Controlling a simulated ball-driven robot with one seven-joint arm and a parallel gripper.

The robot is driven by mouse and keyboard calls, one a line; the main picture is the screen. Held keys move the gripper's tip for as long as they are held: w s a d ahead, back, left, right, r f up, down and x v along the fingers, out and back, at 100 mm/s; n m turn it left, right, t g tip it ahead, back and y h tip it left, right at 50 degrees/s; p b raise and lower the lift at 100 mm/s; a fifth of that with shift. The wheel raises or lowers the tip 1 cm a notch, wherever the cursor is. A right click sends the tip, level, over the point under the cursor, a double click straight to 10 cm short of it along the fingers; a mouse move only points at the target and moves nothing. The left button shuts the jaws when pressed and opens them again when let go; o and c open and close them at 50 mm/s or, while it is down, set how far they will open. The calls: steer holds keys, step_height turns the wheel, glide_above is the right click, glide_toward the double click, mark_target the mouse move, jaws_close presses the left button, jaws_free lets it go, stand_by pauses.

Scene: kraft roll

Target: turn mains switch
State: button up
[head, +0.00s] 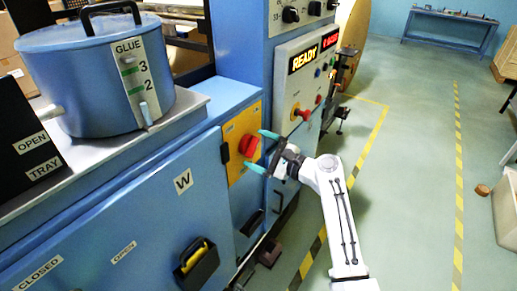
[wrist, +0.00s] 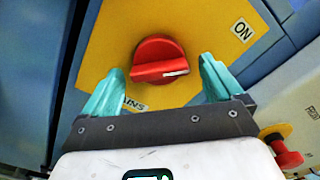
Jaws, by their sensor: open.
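The mains switch (head: 249,146) is a red round knob with a raised bar on a yellow panel (head: 241,126). In the wrist view the knob (wrist: 158,60) lies ahead of my gripper. A label ending in "INS" is partly hidden behind the left finger. My gripper (head: 264,151) is open, its teal fingers at either side of the knob in the picture. I see gaps beside the bar; whether a finger touches the knob's rim cannot be told.
A red button with a yellow collar (wrist: 281,146) sits right of the panel. The READY display (head: 303,58) is lit. A blue glue pot (head: 95,75) stands on the cabinet, beside a black box (head: 22,140). Black handles project lower down. Floor at right is mostly clear.

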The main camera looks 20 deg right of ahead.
steer(key=shift+w+a, duration=0.15)
steer(key=shift+f, duration=0.1)
steer(key=c, duration=1)
